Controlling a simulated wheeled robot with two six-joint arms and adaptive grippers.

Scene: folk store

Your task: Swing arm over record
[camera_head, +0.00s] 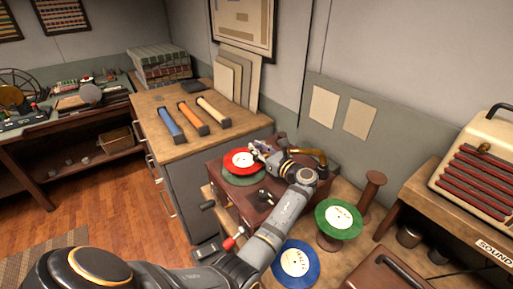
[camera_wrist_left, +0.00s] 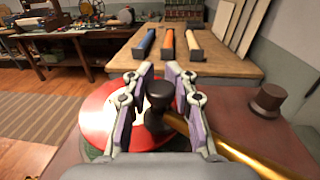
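The red record (camera_head: 240,161) with a white label lies on the turntable of a brown record player (camera_head: 250,199). It also shows in the wrist view (camera_wrist_left: 97,113). The brass playing arm (camera_head: 309,153) comes from the right side of the player; its dark knob (camera_wrist_left: 158,96) stands between my left fingers, over the record's right part. My left gripper (camera_head: 257,148) reaches over the player, its fingers close on both sides of this knob, and looks shut on it. In the wrist view the gripper (camera_wrist_left: 160,70) hides part of the record and arm. My right gripper is not in view.
A green record (camera_head: 338,213) rests on a spool-like stand to the right, and a blue record (camera_head: 296,262) lies nearer. A cabinet (camera_head: 180,149) with three coloured tubes stands behind the player. A cream radio (camera_head: 485,160) stands at the far right.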

